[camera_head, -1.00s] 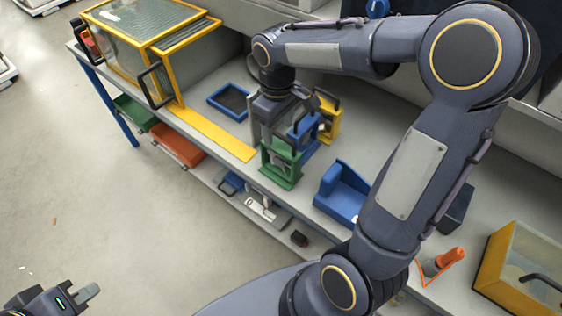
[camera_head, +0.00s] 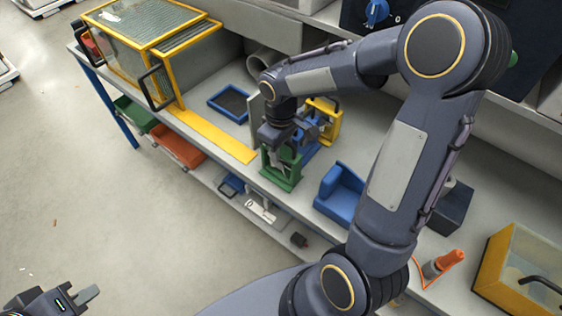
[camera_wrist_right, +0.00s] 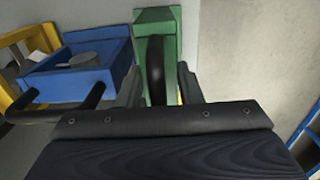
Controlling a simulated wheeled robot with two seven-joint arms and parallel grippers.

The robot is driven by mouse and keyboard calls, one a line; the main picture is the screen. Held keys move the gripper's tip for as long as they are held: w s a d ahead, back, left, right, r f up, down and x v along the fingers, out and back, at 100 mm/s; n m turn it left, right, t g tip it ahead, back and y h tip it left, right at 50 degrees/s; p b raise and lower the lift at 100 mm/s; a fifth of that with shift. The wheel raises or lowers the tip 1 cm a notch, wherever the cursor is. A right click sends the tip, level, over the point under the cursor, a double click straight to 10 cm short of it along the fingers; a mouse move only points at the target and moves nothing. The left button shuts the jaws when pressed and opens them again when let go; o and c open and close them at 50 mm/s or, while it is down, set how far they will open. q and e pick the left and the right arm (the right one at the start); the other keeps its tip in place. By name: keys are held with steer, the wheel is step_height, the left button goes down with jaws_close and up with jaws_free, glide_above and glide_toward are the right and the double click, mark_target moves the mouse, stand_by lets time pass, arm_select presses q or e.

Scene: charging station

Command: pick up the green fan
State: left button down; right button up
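The green fan (camera_head: 288,181), a green frame with a dark handle, stands upright near the front edge of the bench. My right gripper (camera_head: 277,150) is just above it and points down, hiding its upper part. In the right wrist view the green fan (camera_wrist_right: 158,22) lies between my two fingers (camera_wrist_right: 158,90), one on each side of its dark handle. The fingers are apart, and I see no clear grip. My left gripper (camera_head: 82,294) is low at the left over the floor, far from the fan; its finger gap is not clear.
A blue fan (camera_wrist_right: 85,80) and a yellow fan (camera_head: 333,122) stand close behind the green one. A blue holder (camera_head: 340,192) is to the right, a blue tray (camera_head: 232,103) to the back left. A yellow-framed glass case (camera_head: 140,45) stands at the far left.

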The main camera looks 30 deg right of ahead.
jaws_close()
steer(key=shift+r, duration=0.1)
